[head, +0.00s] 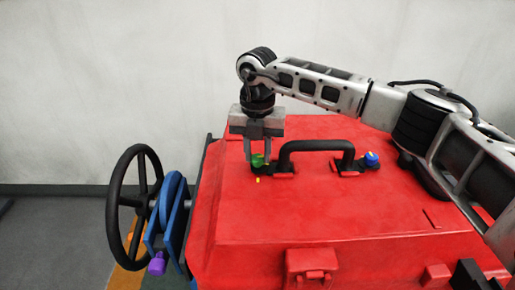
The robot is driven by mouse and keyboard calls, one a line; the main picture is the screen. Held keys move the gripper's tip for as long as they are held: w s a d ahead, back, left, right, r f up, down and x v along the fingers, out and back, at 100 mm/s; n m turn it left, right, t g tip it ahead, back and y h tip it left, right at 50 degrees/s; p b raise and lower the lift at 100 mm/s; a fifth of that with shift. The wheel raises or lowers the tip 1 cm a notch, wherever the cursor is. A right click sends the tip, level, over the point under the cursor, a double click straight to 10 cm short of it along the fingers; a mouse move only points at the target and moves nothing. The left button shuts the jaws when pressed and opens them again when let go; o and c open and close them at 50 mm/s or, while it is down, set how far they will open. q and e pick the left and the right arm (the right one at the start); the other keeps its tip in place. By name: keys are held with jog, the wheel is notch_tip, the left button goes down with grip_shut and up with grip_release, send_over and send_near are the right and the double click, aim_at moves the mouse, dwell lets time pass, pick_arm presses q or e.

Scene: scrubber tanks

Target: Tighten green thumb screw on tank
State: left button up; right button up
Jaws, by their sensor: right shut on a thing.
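The red tank (350,212) fills the middle and right of the head view. The green thumb screw (257,160) sits on its top, just left of the black handle. My right gripper (260,157) points straight down and is shut on the green thumb screw, with its fingers at either side of it. The fingers partly hide the screw. A small yellow mark (258,180) lies on the red top just in front of the screw. My left gripper is not in view.
A black handle (316,146) rises close beside my right gripper. A blue thumb screw (371,158) sits right of the handle. A black handwheel (136,207), a blue plate (172,215) and a purple knob (157,264) stand left of the tank. A pale wall (110,80) is behind.

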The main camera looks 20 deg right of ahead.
jog(key=m, duration=0.3)
jog(key=shift+w+r+m+p, duration=0.15)
jog(key=shift+r+m+p, duration=0.2)
jog(key=shift+r+m, duration=0.05)
jog(key=m+p, duration=0.1)
jog(key=m, duration=0.2)
jog(key=shift+m, duration=1.2)
jog(key=shift+m+p, duration=0.5)
jog(key=shift+m, duration=0.4)
jog(key=m+p, duration=0.1)
jog(key=m, duration=0.1)
jog(key=shift+m, duration=0.4)
jog(key=m+p, duration=0.1)
jog(key=m, duration=0.1)
jog(key=shift+m, duration=0.9)
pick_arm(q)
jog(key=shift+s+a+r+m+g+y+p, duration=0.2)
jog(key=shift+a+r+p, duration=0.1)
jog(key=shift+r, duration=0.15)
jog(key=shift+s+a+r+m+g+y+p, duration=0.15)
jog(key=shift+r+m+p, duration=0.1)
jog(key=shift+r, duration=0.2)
pick_arm(e)
jog(key=shift+m, duration=0.8)
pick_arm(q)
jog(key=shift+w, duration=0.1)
